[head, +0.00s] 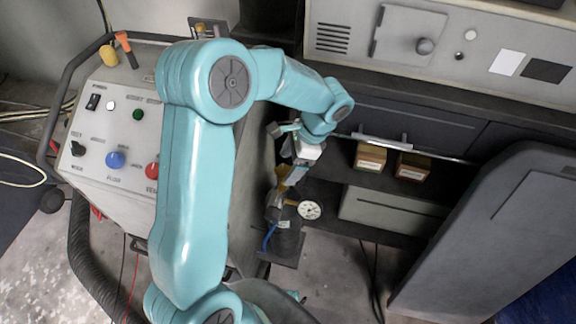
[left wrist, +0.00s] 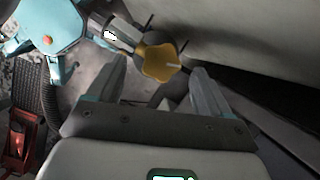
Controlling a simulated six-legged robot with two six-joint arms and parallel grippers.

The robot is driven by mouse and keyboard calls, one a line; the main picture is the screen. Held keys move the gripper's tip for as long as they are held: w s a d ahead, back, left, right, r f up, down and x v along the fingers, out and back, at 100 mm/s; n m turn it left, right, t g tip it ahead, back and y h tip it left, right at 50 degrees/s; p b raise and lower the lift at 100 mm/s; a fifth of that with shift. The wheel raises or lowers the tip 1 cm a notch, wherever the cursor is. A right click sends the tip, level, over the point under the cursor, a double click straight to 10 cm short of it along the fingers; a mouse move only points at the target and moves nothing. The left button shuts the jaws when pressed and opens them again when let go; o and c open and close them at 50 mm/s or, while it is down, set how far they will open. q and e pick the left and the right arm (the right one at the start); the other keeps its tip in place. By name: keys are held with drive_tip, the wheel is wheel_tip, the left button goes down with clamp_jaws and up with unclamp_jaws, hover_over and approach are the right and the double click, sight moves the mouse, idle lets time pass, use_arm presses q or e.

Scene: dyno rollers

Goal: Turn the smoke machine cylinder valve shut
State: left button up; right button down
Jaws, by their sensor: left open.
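The valve's yellow-orange lobed knob (left wrist: 160,62) shows in the left wrist view, between my open fingertips in the picture. I cannot tell whether the fingers are level with it or short of it; no clear contact shows. The metal valve body (left wrist: 118,36) runs off to its left. A round white gauge (head: 310,210) sits just below, on the dark cylinder (head: 288,243). My right gripper is not seen.
The smoke machine's sloped control panel (head: 118,130) stands left of the cylinder. A dark shelf with small boxes (head: 370,158) is behind at the right. A grey panel (head: 490,225) stands at the right. A blue hose (head: 269,238) hangs by the cylinder.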

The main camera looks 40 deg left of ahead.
use_arm(q)
drive_tip(key=shift+x, duration=0.75)
drive_tip(key=c, duration=1)
drive_tip(key=shift+r+m+t, duration=0.1)
drive_tip(key=shift+m+t, duration=0.2)
drive_tip(key=shift+m, duration=0.5)
drive_tip(key=shift+c, duration=0.2)
drive_tip(key=m+y, duration=0.1)
drive_tip(key=m, duration=0.2)
drive_tip(key=shift+s+d+t, duration=0.1)
drive_tip(key=shift+t, duration=0.3)
drive_tip(key=o, duration=1)
drive_tip(key=shift+o, duration=0.2)
